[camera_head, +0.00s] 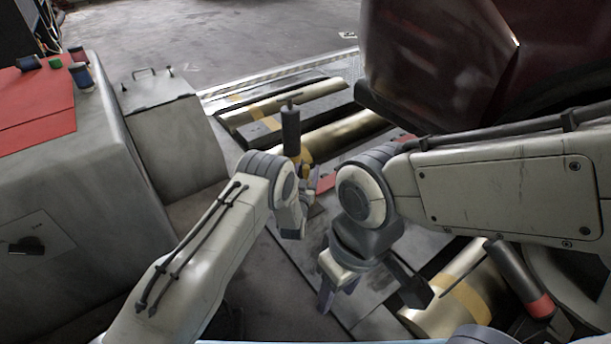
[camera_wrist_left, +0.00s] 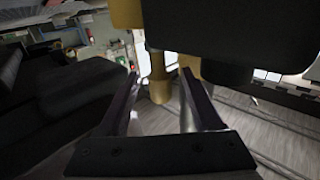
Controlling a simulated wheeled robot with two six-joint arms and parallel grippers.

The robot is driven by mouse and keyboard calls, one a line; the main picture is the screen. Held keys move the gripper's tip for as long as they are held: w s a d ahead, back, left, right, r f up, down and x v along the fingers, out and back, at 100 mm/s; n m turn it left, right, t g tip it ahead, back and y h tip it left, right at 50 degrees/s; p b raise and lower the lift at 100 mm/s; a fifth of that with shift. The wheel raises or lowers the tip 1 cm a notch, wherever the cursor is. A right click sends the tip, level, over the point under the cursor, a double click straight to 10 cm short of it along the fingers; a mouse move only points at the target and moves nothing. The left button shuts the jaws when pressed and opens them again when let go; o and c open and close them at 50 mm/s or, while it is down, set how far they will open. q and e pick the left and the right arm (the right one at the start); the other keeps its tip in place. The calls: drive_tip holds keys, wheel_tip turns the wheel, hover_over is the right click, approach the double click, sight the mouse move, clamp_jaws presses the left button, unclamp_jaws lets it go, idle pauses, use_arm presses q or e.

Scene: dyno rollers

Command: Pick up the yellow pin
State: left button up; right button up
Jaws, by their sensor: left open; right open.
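A yellow pin (camera_wrist_left: 159,78) shows in the left wrist view between the two fingers of my left gripper (camera_wrist_left: 162,82), which are open and apart on either side of it. Whether they touch it I cannot tell. In the head view a yellow part (camera_head: 305,157), likely the pin, shows beside a dark upright cylinder (camera_head: 291,132), just above my left gripper (camera_head: 308,190), partly hidden by it. My right gripper (camera_head: 366,288) is open and empty, lower in the head view near a gold roller.
Gold rollers (camera_head: 345,134) lie in the floor frame, one with a yellow band (camera_head: 467,296). A dark red car body (camera_head: 440,60) hangs over the upper right. A grey cabinet (camera_head: 80,170) with a red top (camera_head: 35,110) and small spools (camera_head: 82,77) stands left.

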use_arm(q)
clamp_jaws()
drive_tip(key=shift+r, duration=0.1)
